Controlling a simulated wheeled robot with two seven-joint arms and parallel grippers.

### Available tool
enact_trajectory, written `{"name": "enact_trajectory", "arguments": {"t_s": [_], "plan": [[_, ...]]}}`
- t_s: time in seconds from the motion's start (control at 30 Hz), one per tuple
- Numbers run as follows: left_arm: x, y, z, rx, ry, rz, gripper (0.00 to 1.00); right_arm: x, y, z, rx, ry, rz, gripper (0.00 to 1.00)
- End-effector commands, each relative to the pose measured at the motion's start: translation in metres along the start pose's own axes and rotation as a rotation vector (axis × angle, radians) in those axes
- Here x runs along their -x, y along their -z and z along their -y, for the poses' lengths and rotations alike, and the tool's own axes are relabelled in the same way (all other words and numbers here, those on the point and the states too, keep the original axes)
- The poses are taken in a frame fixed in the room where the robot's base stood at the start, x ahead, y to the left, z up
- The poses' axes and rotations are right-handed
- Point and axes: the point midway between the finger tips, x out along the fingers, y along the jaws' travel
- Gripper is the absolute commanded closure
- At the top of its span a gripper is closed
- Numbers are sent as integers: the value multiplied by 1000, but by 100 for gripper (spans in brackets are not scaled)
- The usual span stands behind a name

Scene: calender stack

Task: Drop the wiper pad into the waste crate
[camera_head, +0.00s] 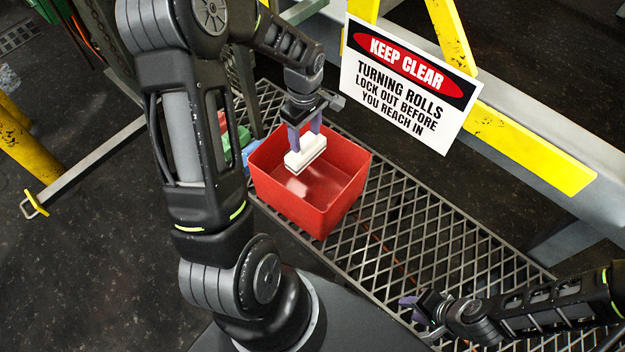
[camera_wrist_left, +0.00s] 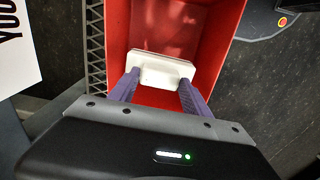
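The wiper pad (camera_head: 305,153) is a white block with a stepped top. My left gripper (camera_head: 305,138) is shut on it, one purple finger at each side, and holds it over the opening of the red waste crate (camera_head: 330,213). In the left wrist view the pad (camera_wrist_left: 160,70) sits between the fingertips (camera_wrist_left: 158,88), with the red crate (camera_wrist_left: 117,40) behind and around it. The crate floor looks empty where it shows. My right gripper (camera_head: 412,306) is at the lower right, away from the crate; its finger gap is not clear.
The crate stands on a metal grating (camera_head: 420,220). Green and blue items (camera_head: 243,140) are left of it, partly hidden by my left arm. A "Keep clear" sign (camera_head: 405,80) hangs on a yellow frame (camera_head: 530,150) at the back right. The grating right of the crate is clear.

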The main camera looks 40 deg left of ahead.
Motion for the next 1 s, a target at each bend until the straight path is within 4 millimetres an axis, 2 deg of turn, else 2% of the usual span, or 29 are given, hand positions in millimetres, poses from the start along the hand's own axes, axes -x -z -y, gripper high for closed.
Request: {"name": "enact_trajectory", "arguments": {"t_s": [0.03,0.27,0.63,0.77,1.0], "plan": [[0,0,0,0,0,0,40,0,0,0,0,0,0,64],[0,0,0,0,0,0,21,0,0,0,0,0,0,64],[5,0,0,0,0,-1,21,0,0,0,0,0,0,64],[20,0,-1,0,-2,-2,21,-2,0,-1,0,0,0,64],[60,0,-1,1,-4,-1,21,-4,0,-2,0,0,0,64]]}}
